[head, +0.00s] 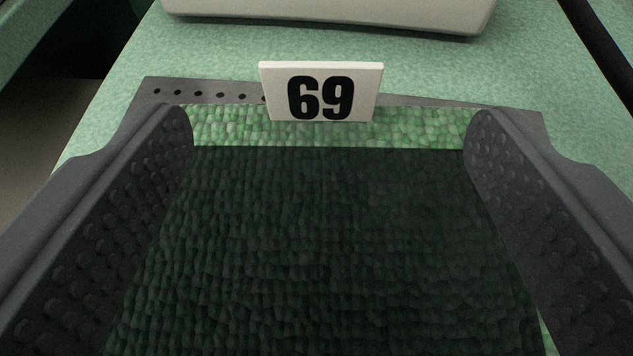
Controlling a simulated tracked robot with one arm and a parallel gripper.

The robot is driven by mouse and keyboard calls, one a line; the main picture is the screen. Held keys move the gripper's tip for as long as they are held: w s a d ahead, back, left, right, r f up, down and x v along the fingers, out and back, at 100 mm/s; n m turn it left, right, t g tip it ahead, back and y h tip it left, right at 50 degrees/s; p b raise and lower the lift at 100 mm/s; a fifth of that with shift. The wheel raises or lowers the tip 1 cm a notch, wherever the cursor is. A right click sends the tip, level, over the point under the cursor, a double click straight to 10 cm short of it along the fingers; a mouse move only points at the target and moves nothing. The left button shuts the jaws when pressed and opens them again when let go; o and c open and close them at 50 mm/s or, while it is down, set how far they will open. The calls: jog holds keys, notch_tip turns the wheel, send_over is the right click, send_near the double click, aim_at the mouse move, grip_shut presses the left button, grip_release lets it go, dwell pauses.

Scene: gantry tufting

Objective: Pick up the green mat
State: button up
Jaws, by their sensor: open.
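The green mat (420,134) has a scaly, tufted surface and fills the space between my gripper's fingers in the head view. Its far strip is lit bright green; the nearer part lies in dark shadow. My gripper (330,140) is open, with one dark, studded finger at each side of the mat. The fingertips reach close to the mat's far edge. I cannot tell whether the fingers touch the mat's sides. The mat's near end runs out of the picture.
A white sign marked 69 (321,92) stands at the mat's far edge. A grey strip with holes (210,93) runs behind the mat. A pale box-like body (330,12) stands farther back on the speckled green surface (450,65). A dark bar (605,35) runs along the upper right.

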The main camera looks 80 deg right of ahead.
aim_at(316, 70)
jog(key=shift+b+x, duration=0.55)
jog(key=shift+x, duration=2.1)
jog(key=shift+w+f, duration=0.1)
jog(key=shift+w, duration=0.1)
jog(key=shift+a, duration=0.1)
jog(key=c, duration=1.3)
